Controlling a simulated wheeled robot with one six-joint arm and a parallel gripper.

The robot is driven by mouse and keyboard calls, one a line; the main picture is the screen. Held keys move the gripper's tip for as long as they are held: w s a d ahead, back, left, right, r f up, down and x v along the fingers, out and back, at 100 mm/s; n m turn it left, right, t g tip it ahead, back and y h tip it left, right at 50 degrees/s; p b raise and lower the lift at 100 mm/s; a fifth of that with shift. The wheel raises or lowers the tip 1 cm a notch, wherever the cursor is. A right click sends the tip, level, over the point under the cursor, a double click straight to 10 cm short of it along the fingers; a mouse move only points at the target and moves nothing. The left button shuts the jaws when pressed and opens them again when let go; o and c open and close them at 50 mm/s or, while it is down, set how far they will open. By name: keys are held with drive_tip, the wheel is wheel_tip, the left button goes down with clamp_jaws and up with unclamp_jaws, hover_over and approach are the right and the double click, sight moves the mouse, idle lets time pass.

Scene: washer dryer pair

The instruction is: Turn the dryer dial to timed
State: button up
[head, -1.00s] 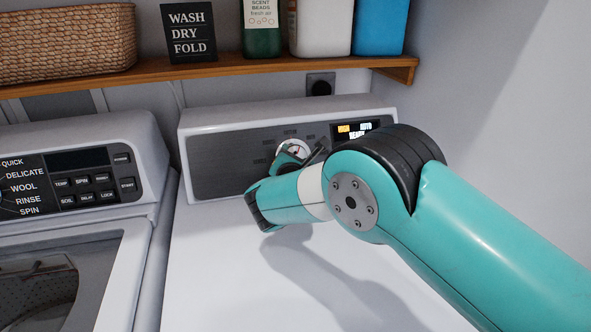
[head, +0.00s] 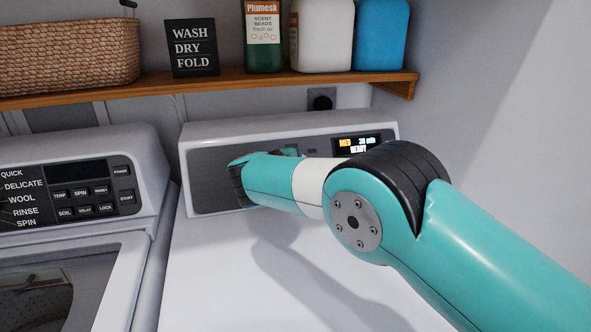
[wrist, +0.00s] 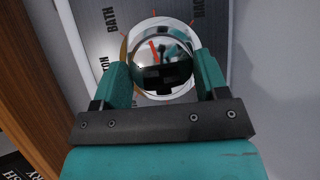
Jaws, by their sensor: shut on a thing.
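The dryer dial (wrist: 165,58) is a round, shiny knob with a red pointer line, seen in the wrist view. The pointer leans up and slightly left there, between partly cut-off printed labels. My gripper (wrist: 163,75) is shut on the dial, one teal finger on each side. In the head view my wrist hides the dial. The dryer (head: 212,172) has a dark grey panel. Its lit display (head: 357,143) seems to read "MED", "30 min" and "READY". I cannot tell which label the pointer meets.
The washer (head: 150,170) stands left of the dryer. A wooden shelf (head: 230,82) above holds a wicker basket (head: 70,55), a sign (head: 192,48) and bottles. A wall (head: 500,130) bounds the right side. The dryer's white top is bare.

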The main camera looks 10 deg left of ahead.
drive_tip(key=shift+d+m+g+p, duration=0.1)
drive_tip(key=shift+m+g+p, duration=0.3)
drive_tip(key=shift+m, duration=0.6)
drive_tip(key=shift+f, duration=0.1)
drive_tip(key=o, duration=0.9)
drive_tip(key=shift+s+r, duration=0.15)
drive_tip(key=shift+r, duration=0.05)
drive_tip(key=b+v, duration=0.3)
drive_tip(key=v, duration=1.4)
drive_tip(key=shift+r, duration=0.25)
